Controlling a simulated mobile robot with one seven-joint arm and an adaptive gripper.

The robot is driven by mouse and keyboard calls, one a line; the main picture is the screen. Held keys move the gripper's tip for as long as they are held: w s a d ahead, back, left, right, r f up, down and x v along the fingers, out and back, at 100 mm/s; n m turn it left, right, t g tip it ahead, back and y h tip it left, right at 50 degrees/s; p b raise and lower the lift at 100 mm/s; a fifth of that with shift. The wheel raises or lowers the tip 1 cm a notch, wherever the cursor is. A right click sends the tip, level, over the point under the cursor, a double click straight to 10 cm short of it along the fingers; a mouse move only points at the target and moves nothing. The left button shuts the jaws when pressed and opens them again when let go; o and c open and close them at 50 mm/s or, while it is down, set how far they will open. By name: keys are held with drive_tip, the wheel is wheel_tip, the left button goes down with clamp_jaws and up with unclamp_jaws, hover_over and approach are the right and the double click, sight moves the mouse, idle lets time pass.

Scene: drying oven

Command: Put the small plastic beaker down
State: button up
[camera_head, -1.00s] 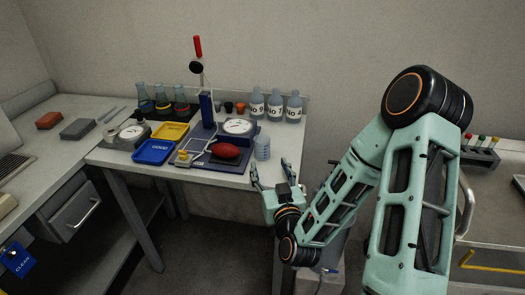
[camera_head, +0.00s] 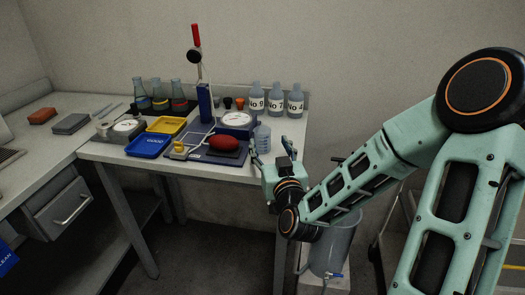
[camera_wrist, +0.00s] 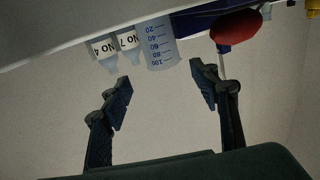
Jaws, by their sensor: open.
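The small plastic beaker (camera_head: 262,136) is clear and pale blue and stands on the white bench near its right front edge, left of the numbered bottles' right end. In the wrist view the beaker (camera_wrist: 158,44) appears upside down, with blue graduation marks. My gripper (camera_head: 271,152) is at the bench's front right edge, just in front of the beaker. In the wrist view my gripper (camera_wrist: 163,75) has its two fingers spread wide with nothing between them. The beaker lies beyond the fingertips, and a gap shows there.
Bottles (camera_head: 276,101) marked with numbers stand behind the beaker. Blue (camera_head: 149,145) and yellow (camera_head: 166,125) trays sit further left. A translucent bucket (camera_head: 333,250) stands below my arm.

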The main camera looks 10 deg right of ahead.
sight(264, 135)
drive_tip(key=shift+w+a, duration=0.1)
drive_tip(key=shift+w, duration=1)
drive_tip(key=shift+w+a, duration=0.25)
drive_tip(key=shift+w, duration=1.2)
drive_tip(key=shift+w+a, duration=0.2)
drive_tip(key=shift+w, duration=1.25)
drive_tip(key=c, duration=1.1)
drive_tip(key=shift+r, duration=0.1)
